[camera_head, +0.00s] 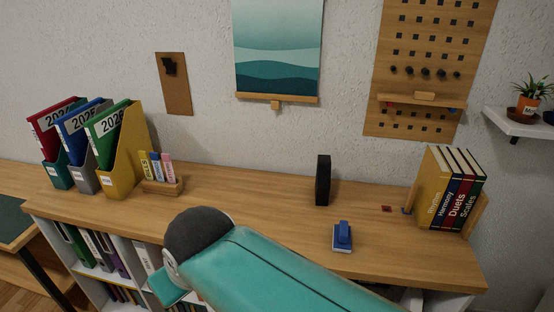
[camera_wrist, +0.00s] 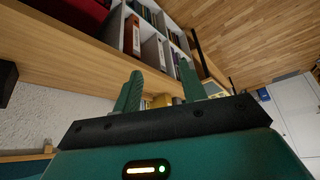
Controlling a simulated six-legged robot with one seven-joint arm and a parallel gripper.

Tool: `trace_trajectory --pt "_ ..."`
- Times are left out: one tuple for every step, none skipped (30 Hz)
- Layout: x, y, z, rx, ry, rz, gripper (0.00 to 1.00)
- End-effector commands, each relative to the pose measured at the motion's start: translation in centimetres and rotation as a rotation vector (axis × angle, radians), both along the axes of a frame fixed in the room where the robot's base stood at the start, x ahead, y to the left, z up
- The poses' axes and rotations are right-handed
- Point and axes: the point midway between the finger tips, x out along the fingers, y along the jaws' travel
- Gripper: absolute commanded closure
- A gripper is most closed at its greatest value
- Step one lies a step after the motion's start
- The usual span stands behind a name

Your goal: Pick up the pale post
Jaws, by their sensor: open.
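I cannot make out a pale post in either view; my arm covers part of the desk in the head view. My gripper (camera_wrist: 161,88) shows in the wrist view as two green fingers, spread apart with nothing held between them. Beyond the fingers, that view shows the desk and shelf at a steep tilt. In the head view the fingers cannot be made out.
The wooden desk (camera_head: 270,198) bears magazine files (camera_head: 122,160) at left, a small book holder (camera_head: 163,187), an upright black box (camera_head: 323,180), a blue object (camera_head: 342,237) and books (camera_head: 452,190) at right. Shelves (camera_head: 100,274) stand below. The desk's middle is mostly clear.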

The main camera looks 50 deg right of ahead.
Motion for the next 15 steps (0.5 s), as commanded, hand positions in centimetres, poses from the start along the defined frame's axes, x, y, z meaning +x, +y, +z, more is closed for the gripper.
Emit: trace_trajectory --pt "0.1 -0.1 0.0 -0.002 0.001 -0.001 0.58" --pt "0.2 -0.3 0.1 -0.004 0.003 -0.001 0.58" --pt "0.5 -0.6 0.2 -0.01 0.008 -0.001 0.58" --pt "0.8 -1.0 0.3 -0.016 0.014 -0.002 0.58" --pt "1.2 -1.5 0.3 -0.024 0.022 -0.002 0.58" --pt "1.8 -2.4 0.5 -0.04 0.035 -0.002 0.58" --pt "2.3 -3.2 0.6 -0.053 0.047 -0.002 0.58" --pt "2.9 -4.1 0.8 -0.068 0.06 -0.002 0.58" --pt "3.8 -5.6 0.9 -0.09 0.081 -0.002 0.58" --pt "4.4 -6.7 0.9 -0.107 0.098 -0.001 0.58" --pt "5.0 -8.0 1.0 -0.125 0.116 -0.001 0.58" --pt "5.7 -9.7 1.0 -0.149 0.14 -0.001 0.58" --pt "6.3 -11.0 1.0 -0.167 0.158 0.0 0.58" --pt "6.7 -12.4 0.9 -0.184 0.178 0.001 0.58" --pt "7.3 -14.2 0.8 -0.207 0.206 0.003 0.58"
